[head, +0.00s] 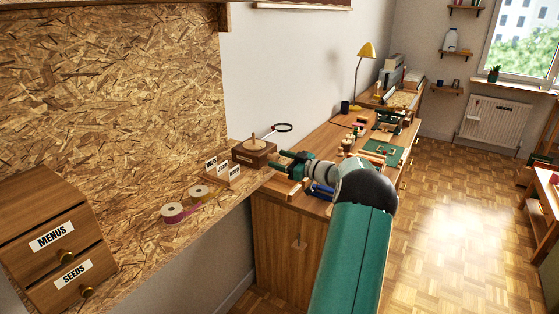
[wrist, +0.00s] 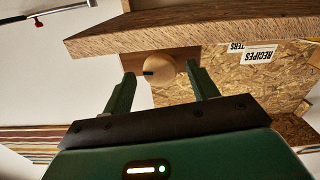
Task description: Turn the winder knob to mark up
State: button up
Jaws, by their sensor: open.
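The winder knob (wrist: 163,74) is a round, pale wooden knob in the wrist view, with a short dark mark on its left part in that picture. It sits in front of a small wooden face (wrist: 134,62). My gripper (wrist: 160,78) is open, with its two green fingers on either side of the knob and a visible gap on each side. In the head view my gripper (head: 279,162) is at the right end of the shelf, beside a brown wooden box (head: 262,155). I cannot make out the knob in the head view.
Small label cards (head: 222,170) and ribbon rolls (head: 172,211) stand on the chipboard shelf (head: 150,248). Drawers marked MENUS and SEEDS (head: 50,250) are at the left. A workbench (head: 275,222) with tools lies below and beyond my gripper. Open floor (head: 450,220) is at the right.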

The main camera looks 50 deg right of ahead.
jog(key=shift+w, duration=0.4)
jog(key=c, duration=1)
jog(key=shift+a+n, duration=0.1)
jog(key=shift+n, duration=0.3)
jog(key=shift+n, duration=2.7)
